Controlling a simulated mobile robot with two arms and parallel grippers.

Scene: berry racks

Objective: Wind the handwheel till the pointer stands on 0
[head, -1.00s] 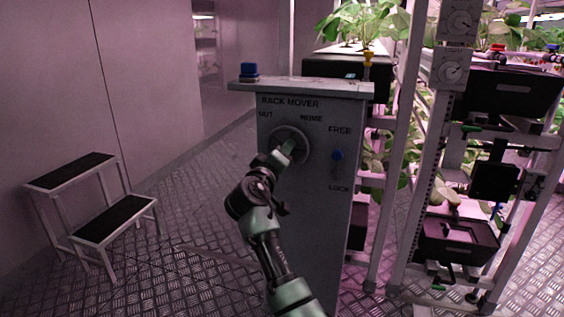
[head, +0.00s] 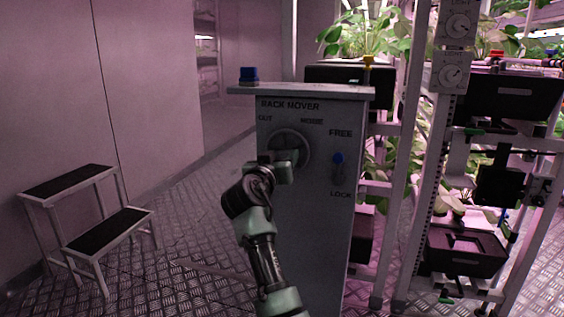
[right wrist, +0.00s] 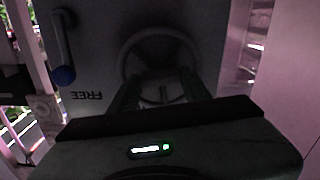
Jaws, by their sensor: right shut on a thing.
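The handwheel (head: 300,139) is a grey round wheel on the front of the grey rack mover cabinet (head: 310,220); it also shows in the right wrist view (right wrist: 160,38). My right gripper (head: 286,168) is at the lower part of the wheel, shut on it, and hides that part. In the right wrist view its fingers (right wrist: 160,92) reach to the wheel, and the exact grip is dark. The words OUT and HOME stand above the wheel. I cannot make out a pointer or a 0 there. My left gripper is not in view.
A blue-knobbed lever (head: 337,158) right of the wheel has its knob toward FREE, above LOCK. A blue button (head: 248,74) sits on the cabinet top. Two white dials, upper (head: 458,25) and lower (head: 453,73), are on the rack post. A step stool (head: 105,228) stands left.

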